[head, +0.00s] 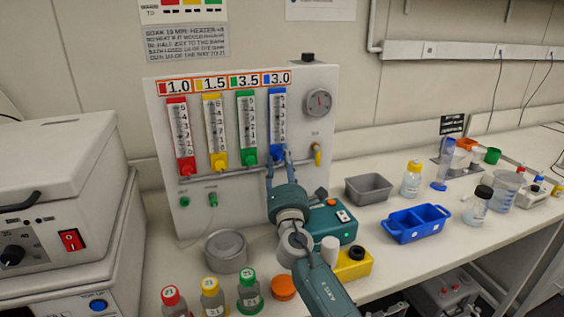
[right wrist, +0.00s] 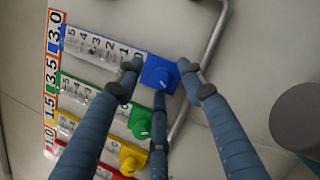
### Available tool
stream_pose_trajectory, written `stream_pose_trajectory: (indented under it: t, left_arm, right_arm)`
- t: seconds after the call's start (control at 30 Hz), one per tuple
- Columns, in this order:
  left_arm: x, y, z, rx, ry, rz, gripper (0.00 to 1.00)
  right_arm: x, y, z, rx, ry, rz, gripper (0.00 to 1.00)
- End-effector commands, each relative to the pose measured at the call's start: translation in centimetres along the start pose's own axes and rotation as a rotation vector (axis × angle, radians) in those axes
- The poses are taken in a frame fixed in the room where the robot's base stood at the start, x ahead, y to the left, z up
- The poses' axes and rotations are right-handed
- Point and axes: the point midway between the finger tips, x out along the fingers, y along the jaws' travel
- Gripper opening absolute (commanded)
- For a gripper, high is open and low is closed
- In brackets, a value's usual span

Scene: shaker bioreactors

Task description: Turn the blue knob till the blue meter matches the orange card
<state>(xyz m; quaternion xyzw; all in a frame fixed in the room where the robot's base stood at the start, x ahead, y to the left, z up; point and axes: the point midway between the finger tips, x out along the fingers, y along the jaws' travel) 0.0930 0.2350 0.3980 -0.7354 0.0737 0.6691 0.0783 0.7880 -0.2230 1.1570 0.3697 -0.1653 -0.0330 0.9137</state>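The blue meter (head: 277,118) is the rightmost of several upright scales on a white panel. The orange card (head: 277,79) above it reads 3.0; it also shows in the right wrist view (right wrist: 55,30). The blue knob (right wrist: 160,74) is at the foot of the blue scale, mostly covered by my fingers in the head view. My right gripper (right wrist: 160,72) has its fingertips on either side of the knob, with another finger below it. Whether they touch it I cannot tell. The meter's level is too small to read. My left gripper is out of view.
The green knob (head: 249,156), yellow knob (head: 219,160) and red knob (head: 186,165) sit left of the blue one, close to my fingers. A metal rail (right wrist: 205,60) runs beside the knobs. A gauge (head: 318,101) is to the right. Bottles and trays stand on the bench below.

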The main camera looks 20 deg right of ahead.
Motion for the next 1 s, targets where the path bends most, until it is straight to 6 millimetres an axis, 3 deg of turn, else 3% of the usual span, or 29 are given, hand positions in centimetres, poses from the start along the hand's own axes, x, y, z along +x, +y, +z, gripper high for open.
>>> stream_pose_trajectory:
  t: [0.1, 0.3, 0.33, 0.8, 0.83, 0.9, 1.0]
  left_arm:
    - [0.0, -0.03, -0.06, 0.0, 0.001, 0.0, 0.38]
    - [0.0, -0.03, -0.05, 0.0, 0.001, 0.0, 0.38]
    - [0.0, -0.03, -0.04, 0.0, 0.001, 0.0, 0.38]
    - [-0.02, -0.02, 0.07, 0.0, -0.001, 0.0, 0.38]
    - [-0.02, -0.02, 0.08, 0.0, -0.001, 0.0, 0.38]
    - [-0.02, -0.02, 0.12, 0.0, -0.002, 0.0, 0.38]
    - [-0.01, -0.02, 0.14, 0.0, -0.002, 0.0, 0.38]
  right_arm:
    - [-0.02, 0.0, 0.0, 0.0, 0.0, 0.0, 0.39]
    - [-0.03, -0.03, 0.03, 0.0, -0.001, -0.001, 0.01]
    - [-0.03, -0.04, 0.05, 0.0, -0.001, -0.001, 0.0]
    - [0.02, -0.02, 0.24, 0.09, -0.008, -0.036, 0.0]
    - [0.03, -0.03, 0.26, 0.09, -0.009, -0.036, 0.26]
    - [0.03, -0.03, 0.26, 0.09, -0.009, -0.036, 0.39]
    - [0.01, 0.0, 0.18, 0.09, -0.007, -0.035, 0.39]
